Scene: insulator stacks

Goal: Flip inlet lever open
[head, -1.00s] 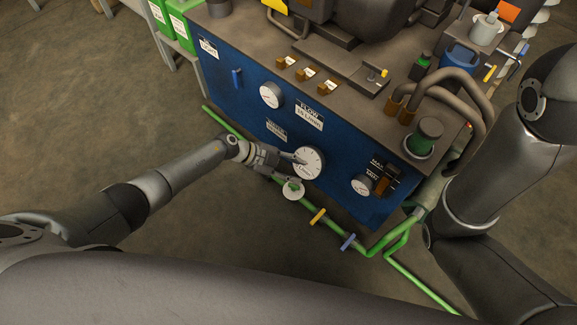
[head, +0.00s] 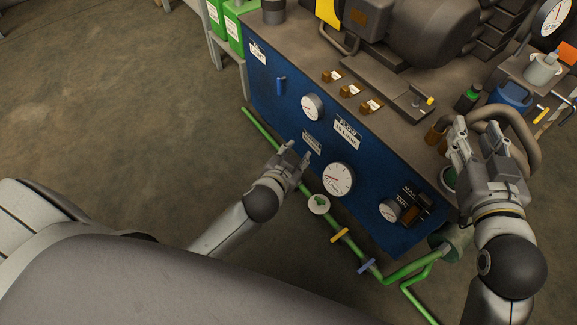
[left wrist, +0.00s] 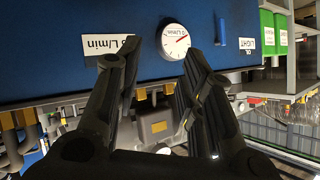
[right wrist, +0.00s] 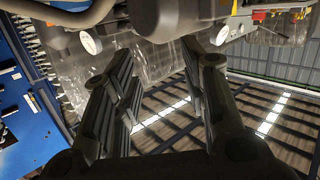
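A green pipe (head: 270,141) runs along the foot of the blue machine panel (head: 265,72). No readable label tells which is the inlet lever. My left gripper (head: 297,152) is open and empty, left of the large gauge (head: 338,179). My right gripper (head: 474,138) is open and empty by the machine's right corner.
The machine top holds several brown switches (head: 350,90), a dark motor (head: 432,30) and a thick bent hose (head: 527,130). The floor (head: 130,100) left of the machine is clear.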

